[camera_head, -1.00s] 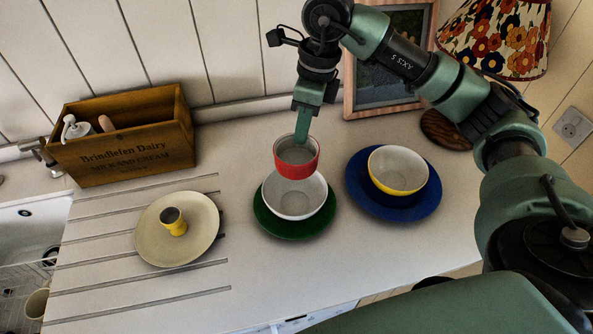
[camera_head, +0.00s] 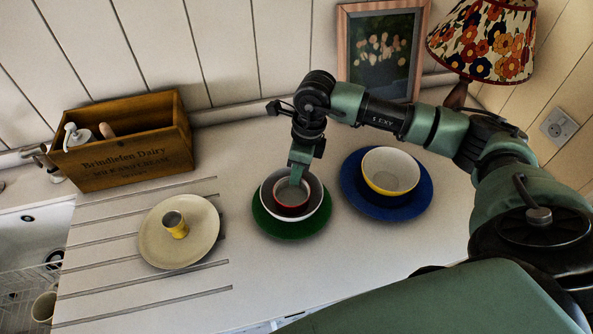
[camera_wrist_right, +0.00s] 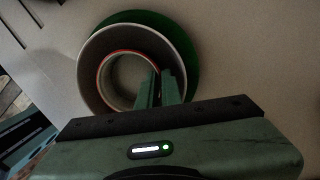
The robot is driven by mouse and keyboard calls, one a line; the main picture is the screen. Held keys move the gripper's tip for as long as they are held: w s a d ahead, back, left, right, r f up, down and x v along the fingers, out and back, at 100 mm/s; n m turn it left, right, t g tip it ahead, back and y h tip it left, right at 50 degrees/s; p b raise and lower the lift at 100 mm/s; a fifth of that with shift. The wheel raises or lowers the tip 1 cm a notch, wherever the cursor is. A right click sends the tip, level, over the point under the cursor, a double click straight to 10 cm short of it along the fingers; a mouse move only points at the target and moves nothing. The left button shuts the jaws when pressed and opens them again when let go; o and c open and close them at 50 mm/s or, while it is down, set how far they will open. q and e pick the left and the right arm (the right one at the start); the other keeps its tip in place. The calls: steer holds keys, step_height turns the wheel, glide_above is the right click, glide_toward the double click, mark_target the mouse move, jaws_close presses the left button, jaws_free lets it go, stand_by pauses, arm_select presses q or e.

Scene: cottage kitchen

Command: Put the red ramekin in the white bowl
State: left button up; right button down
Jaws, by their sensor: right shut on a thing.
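The red ramekin (camera_head: 291,204) is inside the white bowl (camera_head: 322,212), upright as far as I can see. The bowl stands on a green plate (camera_head: 291,231) on the counter. My right gripper (camera_head: 298,183) reaches down into the bowl and is shut on the ramekin's wall. In the right wrist view the fingers (camera_wrist_right: 160,88) pinch the near side of the ramekin's rim (camera_wrist_right: 104,70), within the bowl (camera_wrist_right: 88,90). I cannot tell whether the ramekin touches the bowl's bottom. My left gripper is not in view.
A yellow-and-white bowl (camera_head: 391,170) on a blue plate (camera_head: 415,207) stands to the right. A cream plate (camera_head: 150,240) with a yellow cup (camera_head: 175,225) is to the left. A wooden crate (camera_head: 120,160), picture frame (camera_head: 383,50) and floral lamp (camera_head: 485,40) stand behind.

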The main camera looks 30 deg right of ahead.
steer(key=shift+f+b, duration=0.4)
steer(key=shift+b, duration=0.1)
steer(key=c, duration=1.9)
jaws_free()
steer(key=shift+r, duration=0.1)
steer(key=shift+r+p, duration=0.6)
steer(key=r+b, duration=0.1)
steer(key=r, duration=0.2)
steer(key=d+r+b, duration=0.1)
steer(key=r, duration=0.3)
steer(key=r+b, duration=0.1)
steer(key=r, duration=0.3)
steer(key=shift+s+d+r, duration=0.2)
steer(key=shift+s+d, duration=0.15)
steer(key=shift+d, duration=0.05)
